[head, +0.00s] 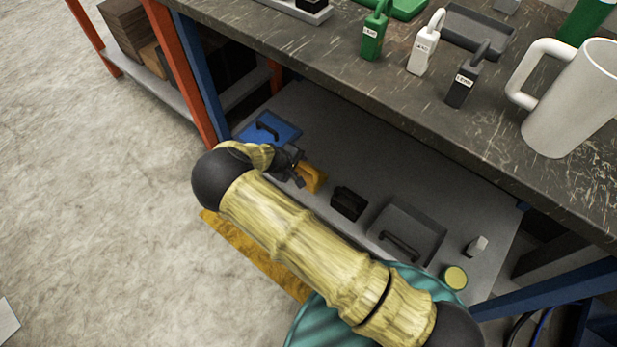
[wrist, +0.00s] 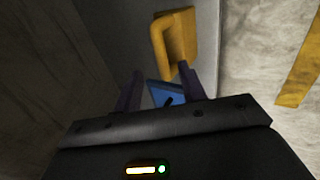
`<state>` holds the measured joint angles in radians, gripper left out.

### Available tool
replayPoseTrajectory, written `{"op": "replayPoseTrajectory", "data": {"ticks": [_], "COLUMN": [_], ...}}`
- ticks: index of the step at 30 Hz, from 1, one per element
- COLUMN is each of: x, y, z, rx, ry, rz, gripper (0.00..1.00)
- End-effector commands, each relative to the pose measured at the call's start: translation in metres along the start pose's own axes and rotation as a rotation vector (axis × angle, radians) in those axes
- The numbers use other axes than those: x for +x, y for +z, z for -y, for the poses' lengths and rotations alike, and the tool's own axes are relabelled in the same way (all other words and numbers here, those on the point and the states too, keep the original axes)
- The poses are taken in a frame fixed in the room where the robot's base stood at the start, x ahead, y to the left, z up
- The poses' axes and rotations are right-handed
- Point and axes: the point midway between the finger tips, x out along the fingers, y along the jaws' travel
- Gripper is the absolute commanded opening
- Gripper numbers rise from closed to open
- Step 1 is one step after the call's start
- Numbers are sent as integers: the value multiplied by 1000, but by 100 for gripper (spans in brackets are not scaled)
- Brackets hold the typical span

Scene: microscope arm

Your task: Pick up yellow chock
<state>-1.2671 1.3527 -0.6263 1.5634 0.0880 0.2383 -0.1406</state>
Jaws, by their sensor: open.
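The yellow chock (head: 314,178) lies on the grey lower shelf (head: 345,140) under the workbench. My gripper (head: 297,170) is at its left in the head view, and the arm partly covers that area. In the wrist view the chock (wrist: 178,42) shows its looped handle, just beyond the fingertips and toward the right one. My gripper (wrist: 160,82) is open, with nothing held between its two dark fingers. The head view does not show whether the gripper touches the chock.
A blue lidded item with a black handle (head: 268,129) is close behind my gripper. A black box (head: 348,203) and a grey tray (head: 408,232) stand to the right on the shelf. The workbench top (head: 300,45) overhangs the shelf. Open floor (head: 100,200) lies left.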

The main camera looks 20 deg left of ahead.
Motion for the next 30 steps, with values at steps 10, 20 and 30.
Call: {"op": "replayPoseTrajectory", "data": {"ticks": [10, 20, 30], "x": [37, 43, 87], "y": [0, 0, -3], "z": [0, 1, 2], "rx": [1, 1, 2], "ry": [-1, 0, 0], "rz": [0, 1, 0], "gripper": [41, 41, 41]}}
